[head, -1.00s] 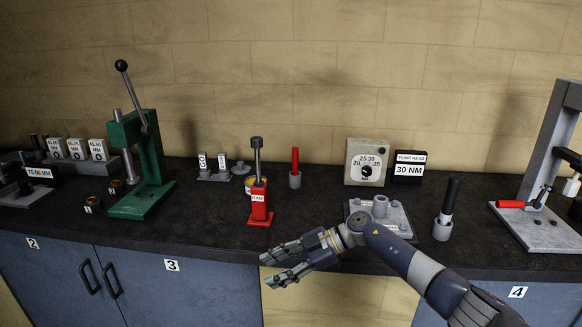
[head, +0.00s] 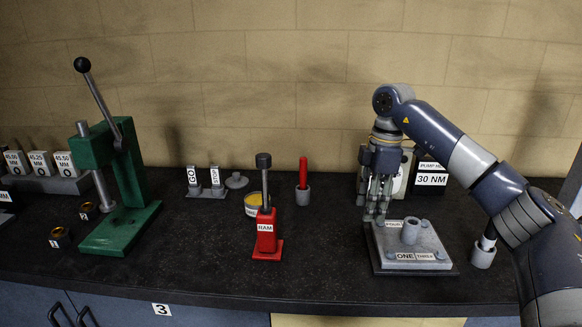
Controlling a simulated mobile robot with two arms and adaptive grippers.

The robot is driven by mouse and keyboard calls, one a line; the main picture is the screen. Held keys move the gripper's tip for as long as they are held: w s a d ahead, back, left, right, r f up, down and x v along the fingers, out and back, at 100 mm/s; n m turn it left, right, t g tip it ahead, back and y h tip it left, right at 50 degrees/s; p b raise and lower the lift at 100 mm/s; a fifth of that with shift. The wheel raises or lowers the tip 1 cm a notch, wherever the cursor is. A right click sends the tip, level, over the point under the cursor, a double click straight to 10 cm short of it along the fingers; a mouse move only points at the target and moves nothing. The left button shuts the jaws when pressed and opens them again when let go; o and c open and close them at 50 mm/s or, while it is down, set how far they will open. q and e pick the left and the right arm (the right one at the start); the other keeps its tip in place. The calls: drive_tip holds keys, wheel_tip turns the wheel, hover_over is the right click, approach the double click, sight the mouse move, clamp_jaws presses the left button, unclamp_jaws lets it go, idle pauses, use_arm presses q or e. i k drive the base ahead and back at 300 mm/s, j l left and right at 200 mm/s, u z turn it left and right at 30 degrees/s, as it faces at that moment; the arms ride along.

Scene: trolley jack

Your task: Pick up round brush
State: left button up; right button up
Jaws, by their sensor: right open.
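My right gripper (head: 375,212) points down, open with nothing in it, over the back left part of a grey plate (head: 415,265) labelled ONE and THREE. A red-handled tool (head: 303,172) stands upright in a small grey cup (head: 303,195) to the gripper's left. A dark-handled tool (head: 488,241) stands in another grey cup (head: 482,256) to the right, mostly hidden behind my right arm. No bristles show, so I cannot tell which of the two is the round brush. My left gripper is not in view.
A red RAM stand (head: 267,235) and a yellow-topped tin (head: 253,204) stand left of the plate. A green lever press (head: 120,190) is farther left. A pump head sign (head: 430,179) stands behind the gripper.

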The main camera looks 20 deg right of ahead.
sight(303, 161)
drive_tip(key=i, duration=1.25)
